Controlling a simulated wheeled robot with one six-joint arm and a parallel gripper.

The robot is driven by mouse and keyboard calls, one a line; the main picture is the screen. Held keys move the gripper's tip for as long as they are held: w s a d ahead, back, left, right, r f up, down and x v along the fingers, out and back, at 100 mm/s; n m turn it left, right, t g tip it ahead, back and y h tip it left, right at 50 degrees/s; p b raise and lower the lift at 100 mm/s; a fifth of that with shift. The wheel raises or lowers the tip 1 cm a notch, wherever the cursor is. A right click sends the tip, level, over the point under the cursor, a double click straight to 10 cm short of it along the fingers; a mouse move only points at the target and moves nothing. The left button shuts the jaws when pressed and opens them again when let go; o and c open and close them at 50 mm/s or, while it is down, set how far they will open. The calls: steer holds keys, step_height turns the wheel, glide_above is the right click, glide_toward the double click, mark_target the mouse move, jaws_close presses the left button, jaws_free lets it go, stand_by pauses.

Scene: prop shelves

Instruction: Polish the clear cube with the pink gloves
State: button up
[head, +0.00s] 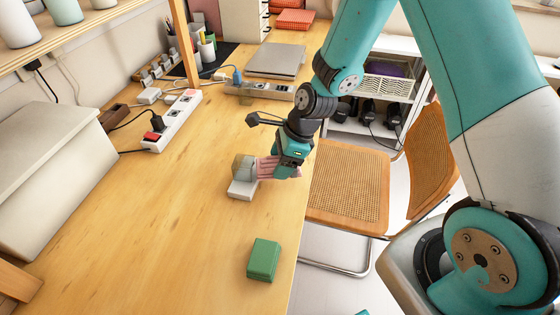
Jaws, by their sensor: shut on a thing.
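The clear cube (243,167) looks greyish and see-through. It is on a small white block (241,190) on the wooden table. My gripper (277,168) is just right of the cube, near the table's right edge. It is shut on the pink gloves (266,169), which lie against the cube's right side or very close to it; contact cannot be told for sure. The fingertips are partly hidden by the gloves and my wrist.
A green box (263,260) stands nearer on the wooden table (150,240). Power strips (172,121) and cables lie behind and left. A laptop (276,61) is at the back. A cane chair (348,188) stands right of the table.

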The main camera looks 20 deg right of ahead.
stand_by(0.4)
steer(key=shift+s+a, duration=0.7)
steer(key=shift+s, duration=0.2)
steer(key=shift+w+d, duration=0.1)
steer(key=shift+w+d+p, duration=0.45)
steer(key=shift+w+d, duration=0.1)
steer(key=shift+w, duration=0.35)
steer(key=shift+s+a, duration=0.8)
steer(key=shift+s, duration=0.15)
steer(key=shift+d, duration=0.1)
steer(key=shift+w+d+p, duration=0.25)
steer(key=shift+w+d, duration=0.05)
steer(key=shift+w, duration=0.25)
steer(key=shift+w+d+p, duration=0.2)
steer(key=shift+w+d, duration=0.05)
steer(key=shift+w, duration=0.25)
